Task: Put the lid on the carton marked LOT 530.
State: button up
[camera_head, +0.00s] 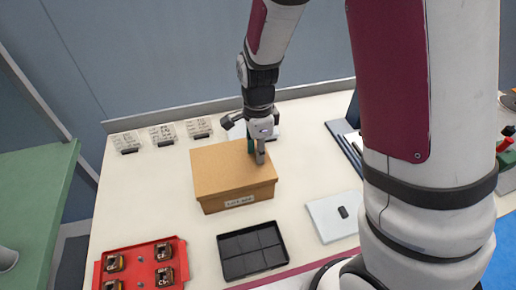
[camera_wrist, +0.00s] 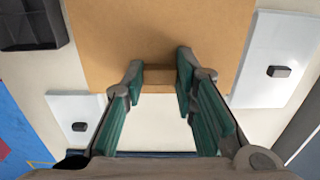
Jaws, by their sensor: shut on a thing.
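A brown carton (camera_head: 216,203) stands upright mid-table with a white label on its front. The label starts with LOT; its number is too small to read surely. A flat brown lid (camera_head: 228,168) lies over the carton's top, its rim along the front edge; I cannot tell whether it is fully seated. My gripper (camera_head: 259,152) points down at the lid's right back edge. In the wrist view, the teal fingers of my gripper (camera_wrist: 159,68) are shut on a small brown part (camera_wrist: 158,75) at the edge of the lid (camera_wrist: 160,28).
A black divided tray (camera_head: 252,250) and a red tray (camera_head: 140,266) with several parts lie in front. A white plate with a black knob (camera_head: 330,226) lies right; another (camera_head: 265,131) is behind my gripper. Several clear boxes (camera_head: 162,134) line the back left.

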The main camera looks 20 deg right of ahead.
jog(key=shift+f, duration=0.85)
dwell(1.1)
jog(key=o, duration=1.6)
jog(key=shift+c, duration=0.2)
jog(key=shift+r+p, duration=2.3)
jog(key=shift+r, duration=1.2)
